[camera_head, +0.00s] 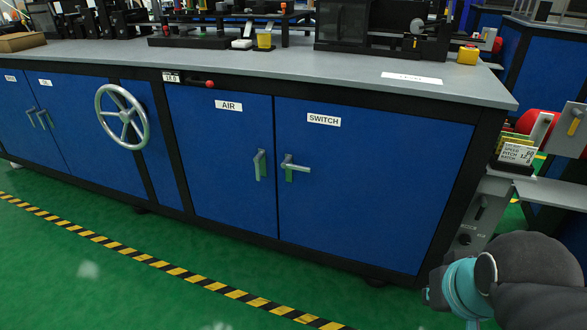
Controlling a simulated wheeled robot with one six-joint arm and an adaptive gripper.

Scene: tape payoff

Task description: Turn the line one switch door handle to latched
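The SWITCH door (375,185) is a blue cabinet door, and it looks closed. Its silver lever handle (298,166) is at the door's upper left, with the lever lying roughly level and pointing right. A green strip shows below the handle's pivot. The AIR door (218,165) is just left of it, and its handle (260,165) points down. My gripper is not in view. Only a rounded dark and teal part of my own arm shows at the lower right, apart from the cabinet.
A grey worktop (300,72) with dark equipment overhangs the doors. A handwheel (122,117) sticks out farther left. Green floor with a yellow-black stripe (170,268) lies clear in front. A grey stand (488,205) with cards and a red roll is beside the cabinet's right end.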

